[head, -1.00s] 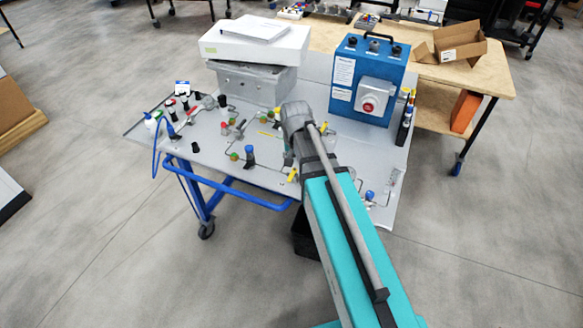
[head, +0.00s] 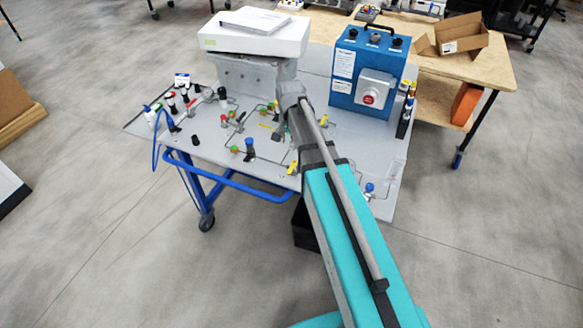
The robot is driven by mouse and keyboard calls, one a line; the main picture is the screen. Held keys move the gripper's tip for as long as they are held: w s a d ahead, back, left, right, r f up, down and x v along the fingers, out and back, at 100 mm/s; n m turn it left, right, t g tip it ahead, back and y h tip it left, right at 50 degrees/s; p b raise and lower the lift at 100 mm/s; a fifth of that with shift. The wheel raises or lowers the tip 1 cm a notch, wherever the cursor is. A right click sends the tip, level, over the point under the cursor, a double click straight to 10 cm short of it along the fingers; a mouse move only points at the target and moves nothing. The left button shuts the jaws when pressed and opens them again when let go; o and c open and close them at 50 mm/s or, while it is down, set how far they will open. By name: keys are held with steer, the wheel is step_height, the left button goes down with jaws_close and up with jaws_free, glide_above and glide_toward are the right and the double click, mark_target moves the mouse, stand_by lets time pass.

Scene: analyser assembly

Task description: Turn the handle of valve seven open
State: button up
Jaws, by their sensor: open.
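The analyser board (head: 215,150) is a grey panel on a blue-framed cart, carrying several small valves joined by thin tubing. Valves with yellow handles show at the board's front edge (head: 292,167) and right of my arm (head: 323,120). No valve numbers are legible, so I cannot tell which is valve seven. My arm reaches over the board, and its grey joint (head: 291,95) hides part of the middle. My gripper is hidden behind the arm.
A blue box with a red button (head: 368,98) and a grey block under a white box (head: 255,40) stand at the board's back. Bottles and black caps (head: 172,107) stand at its left. A wooden table (head: 480,70) is behind. The floor left of the cart is clear.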

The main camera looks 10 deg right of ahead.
mark_target(290, 170)
steer(key=shift+f+b, duration=6.7)
steer(key=shift+f, duration=0.1)
